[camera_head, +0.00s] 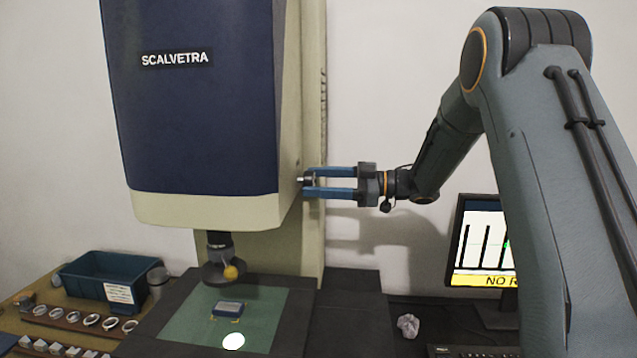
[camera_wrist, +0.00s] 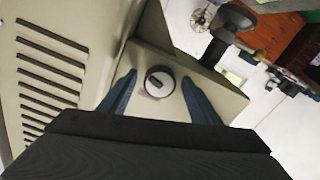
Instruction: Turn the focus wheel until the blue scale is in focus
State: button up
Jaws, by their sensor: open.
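The focus wheel (camera_wrist: 160,83) is a small round pale-faced knob with a dark rim and a dark bar across its face, on the side of the measuring machine. In the head view it is a small dark knob (camera_head: 308,181). My gripper (camera_wrist: 159,77) is open, with its blue fingers on either side of the wheel; contact cannot be told. In the head view my gripper (camera_head: 310,182) reaches the machine's right side. The monitor (camera_head: 484,240) shows black bars on white and a yellow banner, partly hidden by my arm.
The machine's navy head (camera_head: 190,110) and lens (camera_head: 220,262) hang over the stage (camera_head: 190,325). A bright light spot (camera_head: 233,341) lies on it. At left are a teal bin (camera_head: 108,280) and several rings (camera_head: 73,316). Crumpled paper (camera_head: 408,325) lies at right.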

jog(key=s+d+b, duration=0.1)
jog(key=d+b, duration=0.1)
jog(key=d, duration=0.5)
jog(key=shift+s+d+b, duration=0.2)
jog(key=shift+d+b, duration=0.15)
jog(key=shift+b, duration=0.05)
dwell(0.6)
